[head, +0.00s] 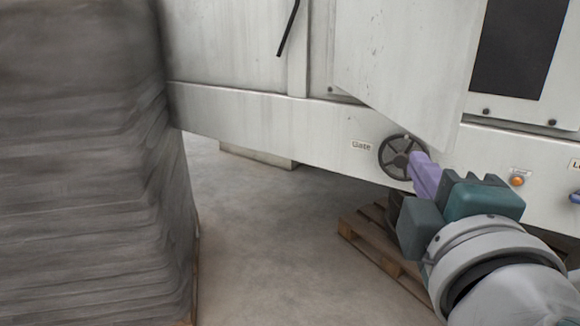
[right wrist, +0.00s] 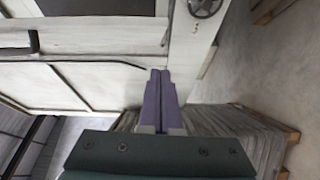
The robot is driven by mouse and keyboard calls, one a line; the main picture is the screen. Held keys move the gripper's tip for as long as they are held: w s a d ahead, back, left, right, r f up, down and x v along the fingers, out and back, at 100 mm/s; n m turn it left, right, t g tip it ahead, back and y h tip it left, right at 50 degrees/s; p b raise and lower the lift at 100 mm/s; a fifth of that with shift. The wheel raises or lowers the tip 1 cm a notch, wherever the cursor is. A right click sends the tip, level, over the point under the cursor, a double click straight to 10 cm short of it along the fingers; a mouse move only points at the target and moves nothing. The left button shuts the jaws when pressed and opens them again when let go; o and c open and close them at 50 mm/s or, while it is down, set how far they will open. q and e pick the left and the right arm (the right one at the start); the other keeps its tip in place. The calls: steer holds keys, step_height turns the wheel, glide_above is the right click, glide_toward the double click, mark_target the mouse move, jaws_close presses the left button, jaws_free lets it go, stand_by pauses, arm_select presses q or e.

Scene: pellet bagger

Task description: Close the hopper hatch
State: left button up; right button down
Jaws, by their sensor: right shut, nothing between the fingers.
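A pale, scuffed hatch panel (head: 405,60) stands out from the front of the light grey machine in the head view, its lower edge slanting down to a corner above the handwheel. I take it to be the hopper hatch, standing open; its top is out of frame. My right gripper (head: 418,160) has purple fingers, shut and empty. In the head view its tips overlap the handwheel's right side, below the panel's corner; I cannot tell if they touch anything. In the right wrist view the shut fingers (right wrist: 160,74) point at the machine's pale panels. My left gripper is not in view.
A black handwheel (head: 391,151) sits beside a "Gate" label (head: 361,146). An orange button (head: 516,181) is to its right. A tall grey stack (head: 85,160) fills the left. A wooden pallet (head: 365,240) lies under the machine. Concrete floor (head: 260,230) between is clear.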

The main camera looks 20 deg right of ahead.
arm_select(q)
steer(key=p, duration=0.1)
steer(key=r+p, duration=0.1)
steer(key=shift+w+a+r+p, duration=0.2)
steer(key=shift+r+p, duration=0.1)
steer(key=shift+p, duration=0.1)
arm_select(e)
steer(key=w+d+f+n, duration=0.1)
steer(key=w+d, duration=0.5)
steer(key=w, duration=0.4)
steer(key=shift+d+t+y, duration=0.3)
